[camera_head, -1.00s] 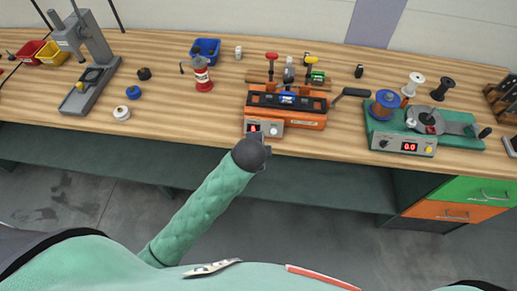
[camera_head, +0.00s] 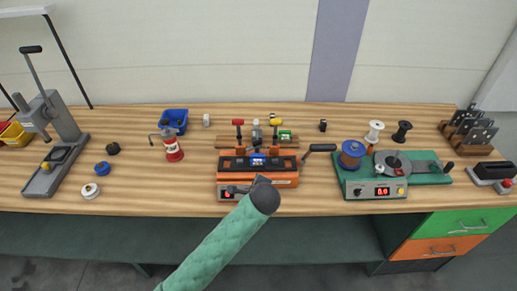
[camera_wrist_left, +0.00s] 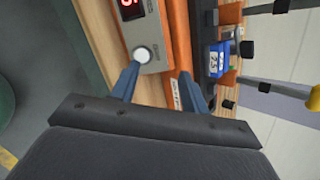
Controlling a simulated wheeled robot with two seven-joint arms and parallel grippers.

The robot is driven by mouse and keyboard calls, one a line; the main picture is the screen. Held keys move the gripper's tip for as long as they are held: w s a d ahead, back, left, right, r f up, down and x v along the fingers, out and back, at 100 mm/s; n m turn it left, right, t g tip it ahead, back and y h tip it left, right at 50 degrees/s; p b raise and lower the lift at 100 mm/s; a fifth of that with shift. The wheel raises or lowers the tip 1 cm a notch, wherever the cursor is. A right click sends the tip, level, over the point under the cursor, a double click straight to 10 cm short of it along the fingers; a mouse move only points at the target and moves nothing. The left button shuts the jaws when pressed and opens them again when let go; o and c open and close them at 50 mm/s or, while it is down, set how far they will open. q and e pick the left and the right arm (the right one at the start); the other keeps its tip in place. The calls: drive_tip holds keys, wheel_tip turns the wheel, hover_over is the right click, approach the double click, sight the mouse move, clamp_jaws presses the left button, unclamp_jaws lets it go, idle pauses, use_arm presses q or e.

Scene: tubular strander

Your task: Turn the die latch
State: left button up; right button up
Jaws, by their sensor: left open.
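The orange machine (camera_head: 284,182) stands at the middle of the bench, with a black top, a blue-labelled block (camera_head: 257,161) and a black crank handle (camera_head: 322,147) on its right. I cannot tell which part is the die latch. My left gripper (camera_head: 250,186) is at the machine's front, hiding part of its control panel. A white round button (camera_wrist_left: 141,54) and a red display (camera_wrist_left: 130,9) show there. My right gripper is not in view.
Behind the machine is a wooden rack (camera_head: 229,142) with red- and yellow-topped tools. A green winder (camera_head: 375,188) with a blue spool stands to the right.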

sight(258, 143)
use_arm(q)
drive_tip(key=w+d+r+m+t+y, duration=0.1)
drive_tip(key=w+d+r+m, duration=0.1)
drive_tip(key=w, duration=0.2)
drive_tip(key=w+d+r+m+t+y, duration=0.1)
drive_tip(key=w+d+r+m+y, duration=0.1)
drive_tip(key=w+m, duration=0.1)
drive_tip(key=w+d+r+m+t+y, duration=0.1)
drive_tip(key=w+d+r+m, duration=0.1)
drive_tip(key=w, duration=0.3)
drive_tip(key=shift+d+r+m, duration=0.15)
drive_tip(key=shift+r+m, duration=0.15)
drive_tip(key=shift+r, duration=0.05)
drive_tip(key=shift+w+a+y+p, duration=0.25)
drive_tip(key=shift+w+y+p, duration=0.1)
drive_tip(key=shift+w, duration=0.15)
drive_tip(key=p+x, duration=0.2)
drive_tip(key=x, duration=0.3)
drive_tip(key=shift+w+f+p, duration=0.15)
drive_tip(key=shift+w+p, duration=0.05)
drive_tip(key=shift+p, duration=0.2)
drive_tip(key=shift+w+a+f, duration=0.35)
drive_tip(key=shift+w, duration=0.1)
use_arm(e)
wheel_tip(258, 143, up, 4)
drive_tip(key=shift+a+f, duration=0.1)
